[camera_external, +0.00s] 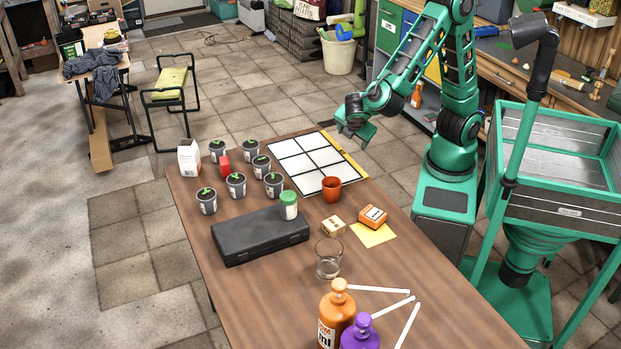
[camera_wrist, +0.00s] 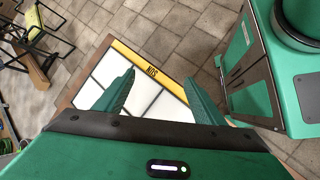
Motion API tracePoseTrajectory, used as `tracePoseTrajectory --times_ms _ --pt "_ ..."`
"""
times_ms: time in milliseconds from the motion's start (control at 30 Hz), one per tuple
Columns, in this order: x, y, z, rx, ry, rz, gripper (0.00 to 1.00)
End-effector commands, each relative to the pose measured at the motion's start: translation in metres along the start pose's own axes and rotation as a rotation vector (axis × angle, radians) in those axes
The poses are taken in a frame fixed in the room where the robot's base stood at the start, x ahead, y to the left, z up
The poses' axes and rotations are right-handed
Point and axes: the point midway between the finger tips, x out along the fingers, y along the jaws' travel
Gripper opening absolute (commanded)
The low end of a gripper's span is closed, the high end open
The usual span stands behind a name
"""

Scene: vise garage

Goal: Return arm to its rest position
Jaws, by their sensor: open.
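My arm (camera_external: 460,70) is green and rises from its base beside the table's right edge, bent at the elbow. My gripper (camera_external: 352,133) hangs above the back right edge of the table, over the corner of a white grid board. In the wrist view my gripper (camera_wrist: 160,95) shows two green fingers spread wide apart with nothing between them. Below them lies the white grid board (camera_wrist: 145,98) with its yellow labelled edge.
The wooden table (camera_external: 400,280) holds several seedling pots (camera_external: 236,185), a black case (camera_external: 260,236), an orange cup (camera_external: 331,188), a glass (camera_external: 328,260) and bottles (camera_external: 336,315). A green-framed hopper (camera_external: 550,160) stands right of my base. Bare floor lies behind the table.

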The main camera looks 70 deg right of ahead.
Motion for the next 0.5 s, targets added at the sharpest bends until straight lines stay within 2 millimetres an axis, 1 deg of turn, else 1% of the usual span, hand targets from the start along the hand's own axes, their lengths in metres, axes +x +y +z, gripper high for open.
tracePoseTrajectory --times_ms 33,200,367,500 --pt "0.009 0.007 0.018 0.074 0.004 -0.044 0.63" --pt "0.035 0.018 0.071 0.318 0.02 -0.179 0.63" --pt "0.056 0.017 0.119 0.548 0.028 -0.299 0.63" --pt "0.07 0.009 0.159 0.751 0.033 -0.398 0.63"
